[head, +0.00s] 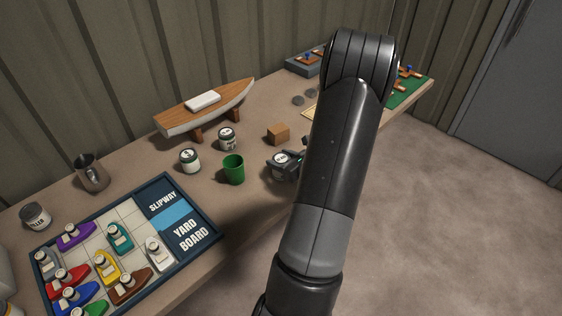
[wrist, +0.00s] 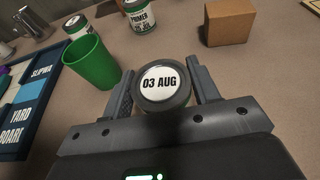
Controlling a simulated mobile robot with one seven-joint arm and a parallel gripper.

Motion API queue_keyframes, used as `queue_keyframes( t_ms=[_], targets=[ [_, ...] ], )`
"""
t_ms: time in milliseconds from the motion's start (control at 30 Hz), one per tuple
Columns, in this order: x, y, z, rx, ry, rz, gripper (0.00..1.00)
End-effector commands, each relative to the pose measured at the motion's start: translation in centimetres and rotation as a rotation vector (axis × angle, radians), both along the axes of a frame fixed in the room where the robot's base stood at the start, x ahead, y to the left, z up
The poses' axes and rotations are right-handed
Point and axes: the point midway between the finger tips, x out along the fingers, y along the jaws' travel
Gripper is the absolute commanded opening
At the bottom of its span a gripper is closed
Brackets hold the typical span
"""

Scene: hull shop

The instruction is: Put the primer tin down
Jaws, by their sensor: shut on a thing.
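A round tin (wrist: 160,84) with a white lid reading "03 AUG" is between the two fingers of my gripper (wrist: 161,90), which is shut on it. The tin's side label is hidden, so its contents cannot be read. In the head view the held tin (head: 280,158) shows at the left of my arm, over the bench (head: 250,188) near its front edge. Whether its base touches the bench cannot be told. Another tin (wrist: 141,17), labelled "PRIMER", stands farther back in the wrist view.
A green cup (head: 233,170) stands left of the held tin, a wooden block (head: 278,134) behind it. Two tins (head: 190,160) (head: 227,138) stand farther back. The yard board (head: 205,238) with several toy boats lies at left. A model hull (head: 210,108) stands near the wall.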

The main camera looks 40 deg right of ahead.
Motion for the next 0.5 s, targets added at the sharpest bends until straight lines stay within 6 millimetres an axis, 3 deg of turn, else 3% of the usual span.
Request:
queue_keyframes(
  t_ms=[333, 500],
  targets=[
    [-0.1, -0.1, 4.0, -0.007, -0.002, -0.001, 0.19],
    [-4.1, -1.6, 6.2, -0.006, -0.001, -0.005, 0.19]
  ],
)
